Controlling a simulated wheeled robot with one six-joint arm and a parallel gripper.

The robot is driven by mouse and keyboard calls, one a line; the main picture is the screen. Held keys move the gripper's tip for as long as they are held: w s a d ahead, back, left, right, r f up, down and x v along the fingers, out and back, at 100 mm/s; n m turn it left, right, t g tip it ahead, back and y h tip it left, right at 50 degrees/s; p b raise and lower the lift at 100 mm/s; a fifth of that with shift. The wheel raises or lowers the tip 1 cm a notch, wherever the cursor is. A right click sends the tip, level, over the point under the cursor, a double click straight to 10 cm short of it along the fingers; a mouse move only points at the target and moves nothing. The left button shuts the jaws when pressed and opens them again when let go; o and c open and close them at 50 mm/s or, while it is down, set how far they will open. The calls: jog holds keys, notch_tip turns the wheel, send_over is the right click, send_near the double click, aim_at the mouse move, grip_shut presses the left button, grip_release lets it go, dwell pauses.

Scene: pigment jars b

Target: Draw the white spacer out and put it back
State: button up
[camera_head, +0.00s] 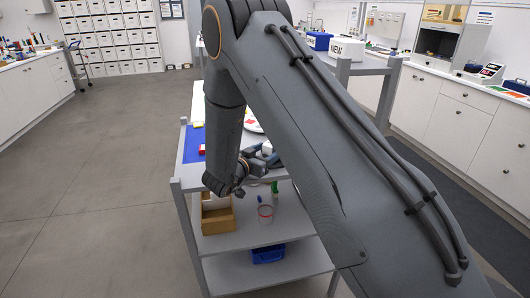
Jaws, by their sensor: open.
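My gripper (266,153) is partly hidden behind my own arm, just above the cart's top. What shows of it looks open, and I see nothing between its fingers. A brown open box (217,222) stands on the cart's middle shelf, below and left of my gripper. A pale white piece (213,201) shows in the upper part of this box; I cannot tell if it is the white spacer. No other clear spacer shows, and my arm covers much of the cart.
The grey cart (182,205) has a blue mat (193,143) with a small red item (202,149) on top. White cabinets line both sides; the floor at left is free.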

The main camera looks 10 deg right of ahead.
jog(key=c, duration=1.3)
jog(key=shift+a, duration=2.05)
jog(key=o, duration=1.3)
jog(key=b+v, duration=0.2)
jog(key=v, duration=0.5)
jog(key=shift+s+a, duration=0.25)
jog(key=shift+s, duration=0.05)
jog(key=shift+w, duration=0.1)
